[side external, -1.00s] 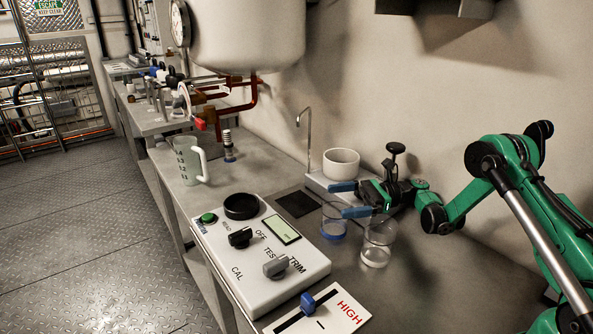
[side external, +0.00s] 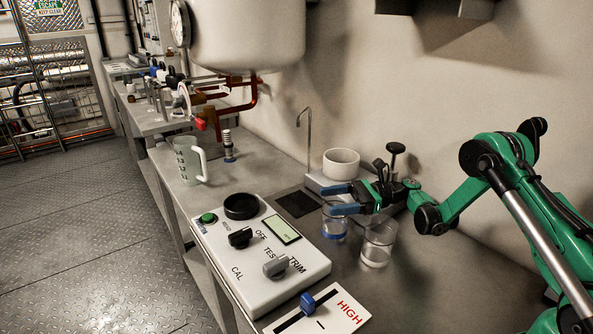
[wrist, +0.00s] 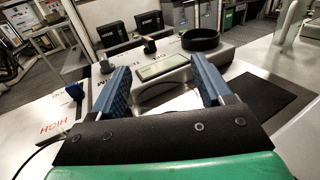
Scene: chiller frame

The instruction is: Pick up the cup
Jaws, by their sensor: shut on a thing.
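A clear cup with a blue band low down (side external: 334,228) stands upright on the grey bench. My gripper (side external: 340,199) reaches in from the right with its two blue fingers at the cup's upper part, shut on it. In the wrist view my gripper (wrist: 160,85) shows its fingers some way apart, with the faint, see-through cup (wrist: 160,93) between them. A second clear cup (side external: 378,246) with a pale bottom stands on the bench just to the right and nearer the camera.
A white bowl (side external: 341,163) stands on a white device behind my gripper. A white control panel (side external: 240,266) with knobs lies to the left, and a HIGH slider panel (side external: 335,316) at the front. A measuring jug (side external: 187,160) stands farther left. A dark square (side external: 297,204) lies flat on the bench.

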